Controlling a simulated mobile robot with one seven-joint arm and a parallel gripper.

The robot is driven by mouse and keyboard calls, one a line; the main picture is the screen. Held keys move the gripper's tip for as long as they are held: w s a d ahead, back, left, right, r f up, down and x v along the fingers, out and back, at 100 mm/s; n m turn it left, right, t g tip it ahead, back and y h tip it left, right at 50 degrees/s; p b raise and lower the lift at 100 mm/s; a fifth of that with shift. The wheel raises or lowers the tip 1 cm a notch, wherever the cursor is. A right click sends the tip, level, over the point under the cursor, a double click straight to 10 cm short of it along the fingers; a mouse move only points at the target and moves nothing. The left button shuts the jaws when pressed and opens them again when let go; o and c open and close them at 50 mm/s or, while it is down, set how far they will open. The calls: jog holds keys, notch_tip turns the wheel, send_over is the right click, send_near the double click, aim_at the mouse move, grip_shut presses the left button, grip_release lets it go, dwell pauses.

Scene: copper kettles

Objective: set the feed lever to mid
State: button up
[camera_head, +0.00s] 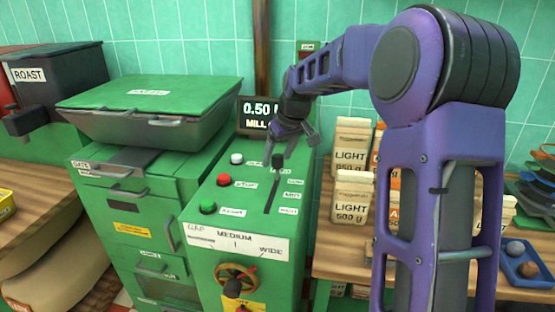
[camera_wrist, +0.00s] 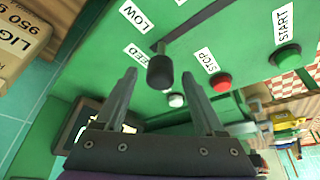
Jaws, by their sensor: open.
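The feed lever (camera_head: 278,161) has a black knob and stands at the far end of its dark slot (camera_head: 270,200), by the LOW label (camera_head: 295,182). The MID label (camera_head: 291,196) and HIGH label (camera_head: 288,210) lie nearer along the slot. My gripper (camera_head: 291,143) is open above the far end of the panel. In the wrist view, the lever's knob (camera_wrist: 160,72) appears between my open fingertips (camera_wrist: 159,77), with a visible gap on both sides. Whether the tips reach down to the knob's height is unclear.
Left of the lever are a white button (camera_head: 236,159), red STOP button (camera_head: 223,180) and green START button (camera_head: 208,207). The mill display (camera_head: 258,113) stands behind. LIGHT bags (camera_head: 351,197) stand on the right counter. A handwheel (camera_head: 236,276) is on the front.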

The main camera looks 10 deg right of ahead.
jog(key=shift+w+f, duration=0.15)
jog(key=shift+f, duration=0.25)
grip_shut()
dwell(1.3)
